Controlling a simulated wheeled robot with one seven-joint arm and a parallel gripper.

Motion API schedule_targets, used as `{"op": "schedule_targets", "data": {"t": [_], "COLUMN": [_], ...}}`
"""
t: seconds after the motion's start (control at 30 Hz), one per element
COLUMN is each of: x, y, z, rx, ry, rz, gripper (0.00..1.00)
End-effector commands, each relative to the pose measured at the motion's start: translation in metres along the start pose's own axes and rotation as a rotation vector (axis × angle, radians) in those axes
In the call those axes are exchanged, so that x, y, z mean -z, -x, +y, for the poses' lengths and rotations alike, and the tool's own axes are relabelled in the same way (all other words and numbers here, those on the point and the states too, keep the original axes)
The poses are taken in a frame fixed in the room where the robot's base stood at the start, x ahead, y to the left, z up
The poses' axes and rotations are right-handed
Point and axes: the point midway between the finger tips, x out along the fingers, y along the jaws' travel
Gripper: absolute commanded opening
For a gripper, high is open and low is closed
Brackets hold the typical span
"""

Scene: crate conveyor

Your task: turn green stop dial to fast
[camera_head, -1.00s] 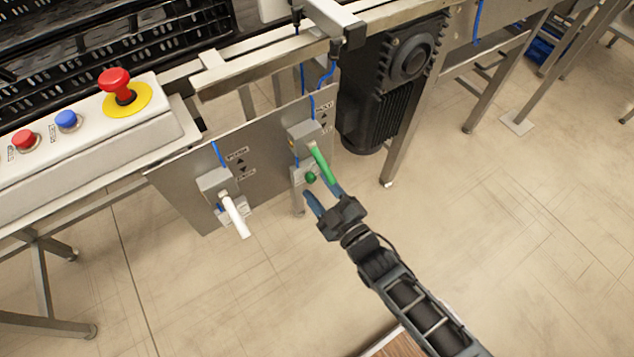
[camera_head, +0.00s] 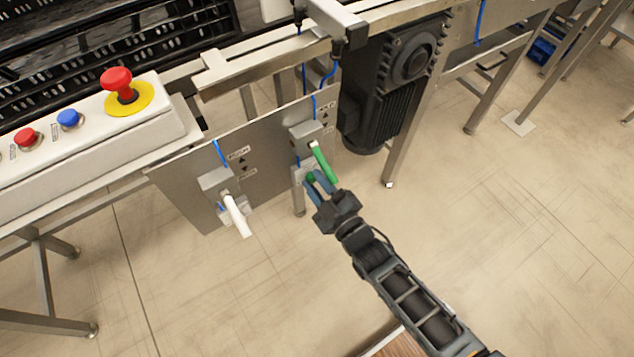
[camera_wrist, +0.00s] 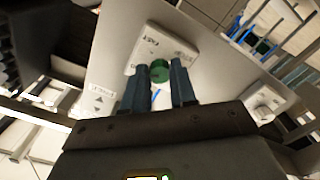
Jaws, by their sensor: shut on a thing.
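The green dial (camera_head: 311,178) sits low on the right side of the grey metal panel (camera_head: 268,148). In the wrist view the green dial (camera_wrist: 160,72) stands on a pale plate (camera_wrist: 153,48) with a FAST label at its upper left. My gripper (camera_head: 317,182) is at the dial, with its blue fingers on either side of it. The wrist view also shows my gripper (camera_wrist: 161,80) closed around the dial. The fingers partly hide the dial and its plate; I cannot read where the dial points.
A green lever (camera_head: 323,163) hangs just above my fingers. A white lever (camera_head: 236,216) is on the panel's left. A black motor (camera_head: 375,115) stands right of the panel. A control box (camera_head: 85,150) with red and blue buttons is at left.

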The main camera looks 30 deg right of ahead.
Motion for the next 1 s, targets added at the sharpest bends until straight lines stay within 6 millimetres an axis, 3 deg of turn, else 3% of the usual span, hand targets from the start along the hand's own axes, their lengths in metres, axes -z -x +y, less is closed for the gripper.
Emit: {"op": "schedule_targets", "data": {"t": [0.47,1.0], "x": [-0.0005,-0.0008], "y": [0.0003,0.0006], "z": [-0.0006,-0.0018], "rx": [0.0,0.003], "ry": [-0.072,-0.527], "rz": [0.0,0.0], "gripper": [0.0,0.0]}}
